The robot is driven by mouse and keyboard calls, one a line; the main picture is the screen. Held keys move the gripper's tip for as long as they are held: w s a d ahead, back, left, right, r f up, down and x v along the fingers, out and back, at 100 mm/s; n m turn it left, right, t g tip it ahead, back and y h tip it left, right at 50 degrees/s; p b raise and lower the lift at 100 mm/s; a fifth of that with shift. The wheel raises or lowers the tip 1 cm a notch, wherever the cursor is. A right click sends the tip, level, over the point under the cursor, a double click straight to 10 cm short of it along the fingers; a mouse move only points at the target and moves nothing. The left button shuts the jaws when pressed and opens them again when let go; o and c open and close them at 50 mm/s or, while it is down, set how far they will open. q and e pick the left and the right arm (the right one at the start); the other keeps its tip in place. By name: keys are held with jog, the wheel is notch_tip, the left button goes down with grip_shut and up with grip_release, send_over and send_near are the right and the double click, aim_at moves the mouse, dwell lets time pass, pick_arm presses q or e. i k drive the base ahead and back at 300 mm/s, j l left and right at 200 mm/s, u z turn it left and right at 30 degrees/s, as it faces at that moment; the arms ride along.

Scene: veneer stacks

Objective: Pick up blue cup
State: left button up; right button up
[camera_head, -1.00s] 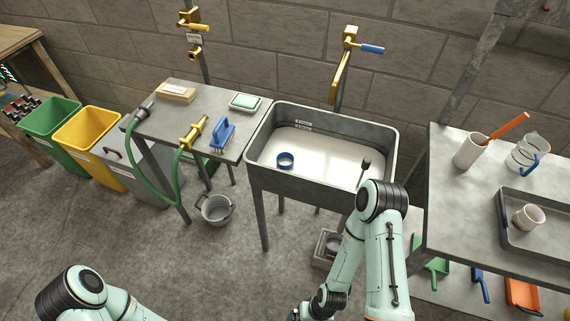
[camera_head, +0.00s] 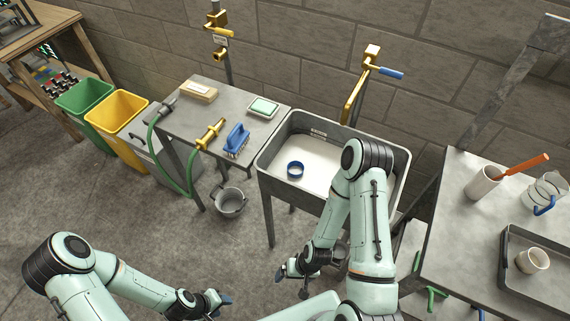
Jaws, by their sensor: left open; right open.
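My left gripper (camera_head: 222,303) is open and empty at the bottom of the view, further left and further from the sink. My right arm hides the right part of the sink.
A metal table (camera_head: 195,118) with a blue brush (camera_head: 236,139) and soap dish (camera_head: 263,107) stands left of the sink. A grey bucket (camera_head: 230,201) is on the floor. A right table (camera_head: 455,200) holds a white cup (camera_head: 533,260) in a tray and a glass jug (camera_head: 545,190).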

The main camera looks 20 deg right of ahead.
aim_at(297, 163)
jog(key=i+l+u, duration=0.1)
jog(key=l+u, duration=0.7)
jog(key=k+j+z, duration=0.15)
jog(key=i+l+u, duration=0.15)
